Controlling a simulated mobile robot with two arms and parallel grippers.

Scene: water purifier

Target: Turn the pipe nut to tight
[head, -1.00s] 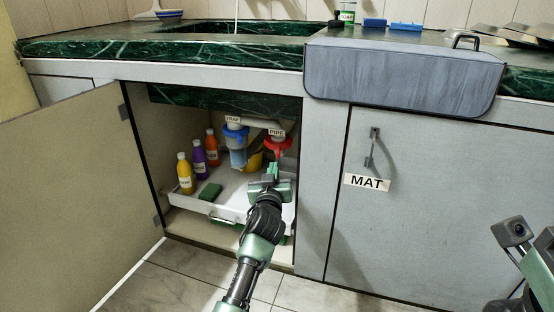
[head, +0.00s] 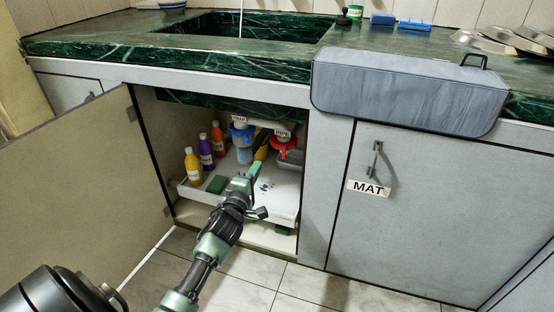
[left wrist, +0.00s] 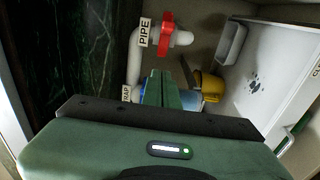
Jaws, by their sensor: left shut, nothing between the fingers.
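The red pipe nut (head: 286,147) sits on the white pipe under the sink, below the PIPE label (head: 282,134). In the left wrist view the red nut (left wrist: 166,35) is around the white pipe, above and beyond the fingers. My left gripper (head: 255,168) is shut and empty in front of the cabinet opening, lower and to the left of the nut, apart from it. Its green fingers (left wrist: 162,88) also show in the left wrist view, side by side. My right gripper is not in view.
The blue-topped trap (head: 241,135) hangs left of the nut. The open door (head: 80,190) is left; a grey mat (head: 410,92) hangs over the counter edge.

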